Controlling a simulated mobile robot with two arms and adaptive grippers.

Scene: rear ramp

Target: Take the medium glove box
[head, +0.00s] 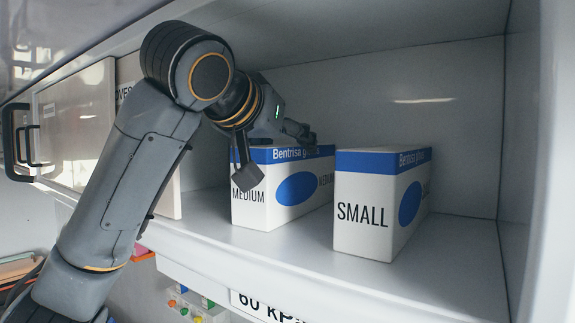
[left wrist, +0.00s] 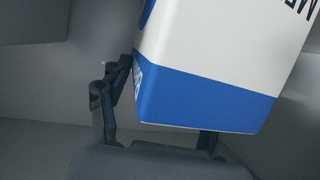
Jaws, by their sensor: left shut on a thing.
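The medium glove box (head: 296,190) is white with a blue top band and a blue oval, and stands on the cabinet shelf, marked MEDIUM on its end. My left gripper (head: 272,158) is at its upper part, shut on it, with one finger showing in front of the box's end. The left wrist view shows the blue-banded box (left wrist: 205,97) between the two fingers (left wrist: 165,110); the right finger is mostly hidden behind the box. My right gripper is in neither view.
A white and blue box marked SMALL (head: 363,218) stands just right of the medium box. The shelf (head: 455,250) is bare at the right. A sliding door panel (head: 75,120) with a dark handle (head: 15,140) is at the left. The cabinet ceiling is close above my arm.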

